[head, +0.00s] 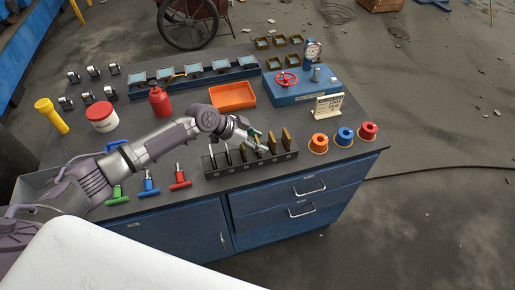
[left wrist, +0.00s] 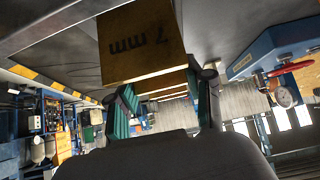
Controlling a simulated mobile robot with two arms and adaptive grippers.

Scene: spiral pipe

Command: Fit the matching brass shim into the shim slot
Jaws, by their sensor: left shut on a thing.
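A dark rack (head: 250,167) near the table's front edge holds a row of upright plates, silver at the left and brass shims (head: 287,139) at the right. My left gripper (head: 258,142) is at the rack, among the brass shims. In the left wrist view, a brass shim (left wrist: 143,42) marked "7 mm", upside down, stands close in front, and my gripper's teal-padded fingers (left wrist: 165,98) are shut on a shim. I cannot tell whether the shim is clear of the rack. The shim slot cannot be made out. My right gripper is not in view.
A blue fixture (head: 302,92) with a red handwheel and a gauge stands at the back right, with a white card (head: 327,106) before it. Colored spools (head: 344,137) stand at the right. An orange tray (head: 232,96) and a red bottle (head: 160,101) are behind the arm.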

